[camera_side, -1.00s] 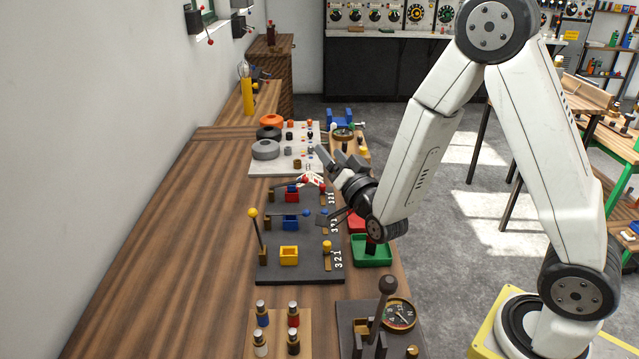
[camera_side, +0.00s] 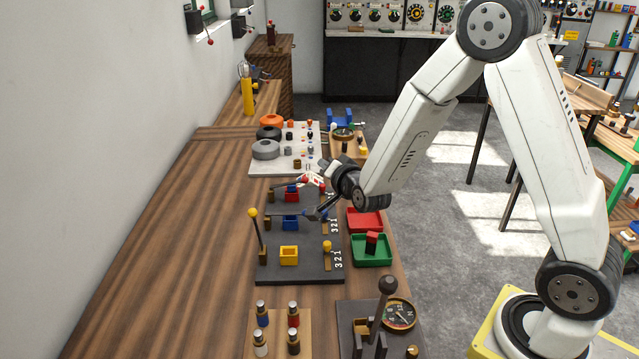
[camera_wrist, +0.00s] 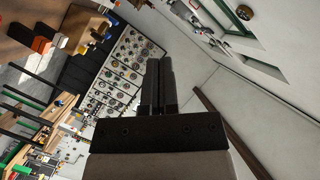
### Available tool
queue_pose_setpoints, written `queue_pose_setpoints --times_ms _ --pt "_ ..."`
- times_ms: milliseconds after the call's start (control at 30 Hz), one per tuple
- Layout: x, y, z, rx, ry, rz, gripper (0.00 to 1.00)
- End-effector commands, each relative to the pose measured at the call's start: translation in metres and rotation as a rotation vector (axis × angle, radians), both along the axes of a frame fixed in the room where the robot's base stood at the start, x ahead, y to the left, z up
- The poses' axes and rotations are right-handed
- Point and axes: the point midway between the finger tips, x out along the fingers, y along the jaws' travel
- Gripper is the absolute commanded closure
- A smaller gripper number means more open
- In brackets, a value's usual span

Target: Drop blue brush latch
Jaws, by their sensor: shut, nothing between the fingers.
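The blue-knobbed lever (camera_side: 285,215) lies low, nearly flat, over the middle row of the dark board (camera_side: 300,268). A blue block (camera_side: 291,223) sits below it. My gripper (camera_side: 315,213) is shut and empty, its dark tips beside the lever's knob end. I cannot tell whether they touch. The wrist view shows the two closed fingers (camera_wrist: 160,75) with nothing between them; the lever is not in that view. The yellow-knobbed lever (camera_side: 254,228) stands upright, while the red-knobbed lever (camera_side: 290,184) lies low.
A black-knobbed lever (camera_side: 380,310) and gauge (camera_side: 399,315) stand at the front. The left bench (camera_side: 170,260) is clear.

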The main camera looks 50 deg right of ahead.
Motion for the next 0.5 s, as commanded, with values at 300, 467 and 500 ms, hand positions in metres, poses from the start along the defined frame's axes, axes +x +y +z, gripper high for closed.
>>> queue_pose_setpoints --times_ms 300,467,500 --pt "0.016 -0.019 -0.032 0.294 0.195 -0.073 1.0" --pt "0.02 -0.024 -0.045 0.444 0.291 -0.114 1.0" --pt "0.02 -0.025 -0.047 0.482 0.314 -0.126 1.0"
